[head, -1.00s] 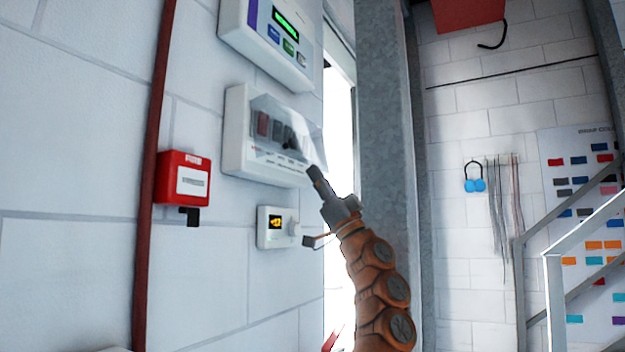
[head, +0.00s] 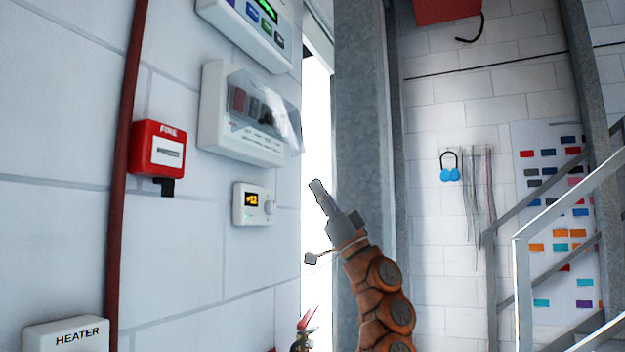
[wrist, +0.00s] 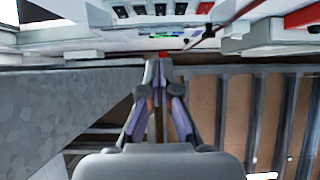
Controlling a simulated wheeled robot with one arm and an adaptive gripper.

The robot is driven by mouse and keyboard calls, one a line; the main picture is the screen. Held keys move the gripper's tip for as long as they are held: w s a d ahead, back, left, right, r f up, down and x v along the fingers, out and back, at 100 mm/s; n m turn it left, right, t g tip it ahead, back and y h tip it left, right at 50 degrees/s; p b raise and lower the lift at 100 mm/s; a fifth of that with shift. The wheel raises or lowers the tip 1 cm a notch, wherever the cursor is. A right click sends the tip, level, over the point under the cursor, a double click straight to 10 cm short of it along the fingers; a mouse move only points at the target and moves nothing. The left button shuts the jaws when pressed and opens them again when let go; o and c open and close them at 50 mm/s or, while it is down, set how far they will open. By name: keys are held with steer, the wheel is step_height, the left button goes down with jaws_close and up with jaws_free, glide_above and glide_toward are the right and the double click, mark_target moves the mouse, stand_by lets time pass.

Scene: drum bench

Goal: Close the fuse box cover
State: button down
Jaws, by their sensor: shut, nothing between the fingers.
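The fuse box (head: 215,139) is a white box on the left wall with a row of dark switches inside. Its clear cover (head: 285,120) stands out from the box front on the right, tilted and partly open. My gripper (head: 317,187) is shut and empty, below and to the right of the cover, with a visible gap between them. In the wrist view my gripper's fingertips (wrist: 158,68) are together, pointing toward the wall boxes at the top. I cannot tell the cover apart in that view.
A white panel with a green display (head: 250,25) is above the fuse box. A thermostat (head: 253,204) is below it, and a red fire call point (head: 157,150) is to the left. A metal column (head: 362,130) stands behind my gripper. A stair railing (head: 520,270) is at right.

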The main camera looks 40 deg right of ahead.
mark_target(288, 140)
steer(key=s+d+r+m+g+h+p, duration=0.1)
steer(key=d+r+m+g+p, duration=0.15)
steer(key=r+p, duration=0.3)
steer(key=d+r+m+g+p, duration=0.1)
steer(key=r+m+g+p, duration=0.15)
steer(key=r+p, duration=0.35)
steer(key=s+r+m+g+h+p, duration=0.3)
steer(key=s+m+g+h+p, duration=0.35)
steer(key=m+p, duration=0.8)
steer(key=shift+n+y, duration=0.25)
steer(key=shift+n, duration=0.5)
steer(key=b+x, duration=0.1)
steer(key=x, duration=1.2)
steer(key=shift+w+d, duration=0.1)
steer(key=shift+d, duration=0.15)
